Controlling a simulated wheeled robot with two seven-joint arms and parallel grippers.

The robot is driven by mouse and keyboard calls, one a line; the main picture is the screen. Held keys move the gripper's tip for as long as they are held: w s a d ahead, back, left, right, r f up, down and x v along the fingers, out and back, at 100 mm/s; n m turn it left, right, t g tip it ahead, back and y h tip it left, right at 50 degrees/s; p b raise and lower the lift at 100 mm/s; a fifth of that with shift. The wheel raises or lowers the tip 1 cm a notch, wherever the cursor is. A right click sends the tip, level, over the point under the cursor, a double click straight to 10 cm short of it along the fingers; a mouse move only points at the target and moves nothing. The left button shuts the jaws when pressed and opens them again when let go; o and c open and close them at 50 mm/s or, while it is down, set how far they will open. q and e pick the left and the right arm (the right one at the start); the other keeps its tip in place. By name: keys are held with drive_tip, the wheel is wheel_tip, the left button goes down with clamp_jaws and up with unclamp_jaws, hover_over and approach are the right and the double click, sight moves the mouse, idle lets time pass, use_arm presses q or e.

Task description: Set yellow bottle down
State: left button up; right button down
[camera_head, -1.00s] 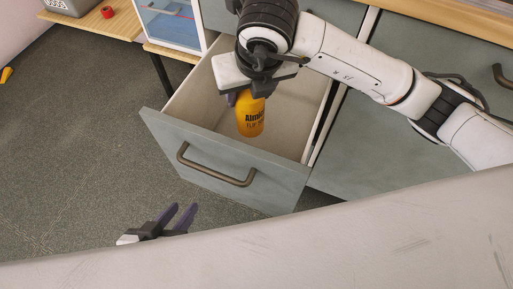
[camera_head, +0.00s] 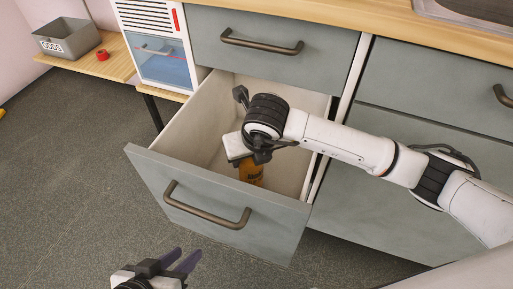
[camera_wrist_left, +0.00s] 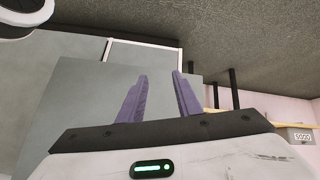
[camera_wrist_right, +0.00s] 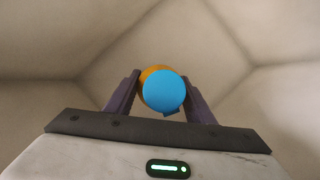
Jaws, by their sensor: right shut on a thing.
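The yellow bottle (camera_head: 251,171) is inside the open drawer (camera_head: 213,202), mostly hidden under my right gripper and wrist. In the right wrist view, the bottle's blue round end (camera_wrist_right: 164,91) and orange side sit between the two purple fingers of my right gripper (camera_wrist_right: 163,95), which is shut on it. Whether the bottle touches the drawer floor cannot be told. My left gripper (camera_head: 183,262) is low in front of the drawer, empty, with its fingers apart; it also shows in the left wrist view (camera_wrist_left: 160,88).
The drawer's front with its bar handle (camera_head: 205,207) faces me. A closed drawer (camera_head: 262,45) is above. A small white cabinet (camera_head: 152,40), a grey bin (camera_head: 66,38) and a red item (camera_head: 102,54) stand at upper left. The floor at left is clear.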

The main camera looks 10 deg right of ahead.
use_arm(q)
drive_tip(key=shift+w+d+r+h+b, duration=0.15)
drive_tip(key=shift+d+h+b, duration=0.25)
drive_tip(key=shift+b, duration=0.4)
use_arm(e)
drive_tip(key=w+d, duration=0.1)
drive_tip(key=w+d+f, duration=0.1)
drive_tip(key=w, duration=0.1)
drive_tip(key=shift+w+d+f, duration=0.1)
drive_tip(key=shift+w+d, duration=0.05)
drive_tip(key=shift+w, duration=0.1)
drive_tip(key=c, duration=0.8)
unclamp_jaws()
use_arm(q)
drive_tip(key=shift+r, duration=0.1)
drive_tip(key=p, duration=0.1)
drive_tip(key=a+p, duration=0.1)
drive_tip(key=a+y+p, duration=0.1)
drive_tip(key=shift+s+r+n+t+p, duration=0.25)
drive_tip(key=shift+r+n+t+p, duration=0.05)
drive_tip(key=shift+t, duration=0.1)
use_arm(e)
drive_tip(key=v, duration=1.2)
drive_tip(key=shift+s, duration=0.1)
use_arm(q)
drive_tip(key=shift+r, duration=0.1)
